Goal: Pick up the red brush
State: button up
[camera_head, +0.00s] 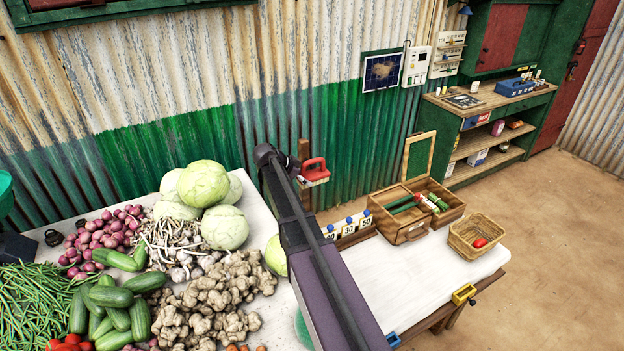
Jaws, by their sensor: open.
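A red brush-like object (315,170) with a looped handle sits at a wooden post by the corrugated wall, behind the white table. It is just right of the upper end of my arm in the picture. I cannot tell whether it hangs or rests there. My dark arm crosses the middle of the view from the bottom edge and hides part of the tables. My gripper is not in view.
Vegetables cover the left table. The white table (420,283) holds an open wooden box (401,232), and a wicker basket (462,241) with a small red item (480,243). A shelf unit (487,104) stands at the back right. The floor at right is clear.

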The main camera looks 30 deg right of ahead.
dwell(0.6)
jog(key=c, duration=1.2)
jog(key=shift+r, duration=0.15)
jog(key=shift+r+p, duration=0.75)
jog(key=shift+p, duration=0.2)
jog(key=s, duration=1.8)
jog(key=shift+d+f, duration=0.15)
jog(key=shift+d, duration=0.2)
